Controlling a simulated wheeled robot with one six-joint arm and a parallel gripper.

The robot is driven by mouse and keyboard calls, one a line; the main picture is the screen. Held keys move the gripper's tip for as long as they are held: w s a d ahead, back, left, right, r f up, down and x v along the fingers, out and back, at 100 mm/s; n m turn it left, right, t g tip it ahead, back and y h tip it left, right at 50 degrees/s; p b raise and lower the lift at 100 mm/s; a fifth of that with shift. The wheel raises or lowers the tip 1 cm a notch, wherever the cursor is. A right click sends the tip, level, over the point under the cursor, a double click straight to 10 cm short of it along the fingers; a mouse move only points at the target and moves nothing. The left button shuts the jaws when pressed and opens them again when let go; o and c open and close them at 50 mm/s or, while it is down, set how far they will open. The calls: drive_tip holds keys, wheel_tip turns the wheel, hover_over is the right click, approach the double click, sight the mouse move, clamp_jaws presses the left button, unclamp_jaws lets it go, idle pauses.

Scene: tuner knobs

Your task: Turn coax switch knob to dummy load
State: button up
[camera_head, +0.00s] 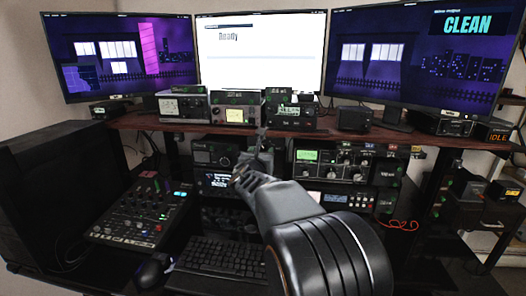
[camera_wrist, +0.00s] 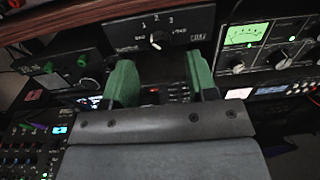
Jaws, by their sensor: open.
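The coax switch (camera_wrist: 128,24) is a dark box in the upper middle of the wrist view, with 1, 2, 3 across its top and small labels at both sides. Its black knob (camera_wrist: 158,40) has a light mark; I cannot tell surely which position it points to. My gripper (camera_wrist: 160,76) is open, its two green fingers apart, with nothing between them. In the picture the fingers lie just below the knob, one to each side; no contact shows. In the head view my gripper (camera_head: 260,138) is in front of the equipment under the shelf and hides the switch.
A tuner with a green meter (camera_head: 307,155) stands to the right, with several knobs. A radio (camera_head: 212,152) stands to the left. The wooden shelf (camera_head: 150,122) runs above. A mixer (camera_head: 140,215) and a keyboard (camera_head: 222,258) lie below on the desk.

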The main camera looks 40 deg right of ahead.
sight(264, 148)
drive_tip(key=shift+x, duration=1.6)
drive_tip(key=c, duration=0.9)
